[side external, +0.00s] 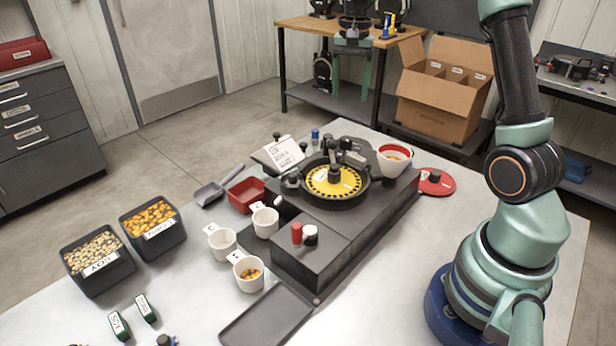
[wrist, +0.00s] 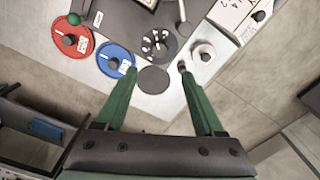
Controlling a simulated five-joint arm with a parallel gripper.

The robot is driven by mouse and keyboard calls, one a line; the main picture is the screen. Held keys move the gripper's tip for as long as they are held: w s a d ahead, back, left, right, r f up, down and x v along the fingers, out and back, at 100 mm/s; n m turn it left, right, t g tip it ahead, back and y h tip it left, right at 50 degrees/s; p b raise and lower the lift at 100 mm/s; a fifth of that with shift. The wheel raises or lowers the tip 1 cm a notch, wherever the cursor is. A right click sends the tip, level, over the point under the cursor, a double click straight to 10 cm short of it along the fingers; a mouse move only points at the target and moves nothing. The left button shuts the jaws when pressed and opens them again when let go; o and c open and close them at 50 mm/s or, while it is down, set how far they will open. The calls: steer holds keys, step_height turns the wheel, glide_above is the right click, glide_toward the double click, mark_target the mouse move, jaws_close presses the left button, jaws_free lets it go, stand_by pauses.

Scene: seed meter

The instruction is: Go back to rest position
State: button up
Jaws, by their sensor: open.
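In the wrist view my gripper (wrist: 157,67) has its two green fingers spread apart, with nothing between the tips but the view of the table below. The seed meter (side external: 385,195) is a dark block on the table, with a yellow disc (side external: 328,184) in a round black housing. A white bowl with a red rim (side external: 381,164) sits at its far right end. My gripper is not seen touching anything.
Several white cups (side external: 222,243) stand left of the meter, near a red tray (side external: 247,196). Bins of pale seeds (side external: 99,282) and orange seeds (side external: 160,243) stand farther left. The wrist view shows red (wrist: 84,48) and blue (wrist: 124,68) discs and a white cup (wrist: 211,55).

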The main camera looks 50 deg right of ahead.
steer(key=s+a+r+n+t, duration=0.1)
steer(key=s+a+r+n, duration=0.2)
steer(key=a, duration=0.2)
steer(key=s+a+r+n+t, duration=0.2)
steer(key=s+a+r+n, duration=0.1)
steer(key=a, duration=0.3)
steer(key=s+a+f+n+t, duration=0.2)
steer(key=s+a+n, duration=0.4)
steer(key=s+a, duration=0.1)
steer(key=shift+s+a+n+t, duration=0.25)
steer(key=shift+s+n+t, duration=0.05)
steer(key=shift+s, duration=0.45)
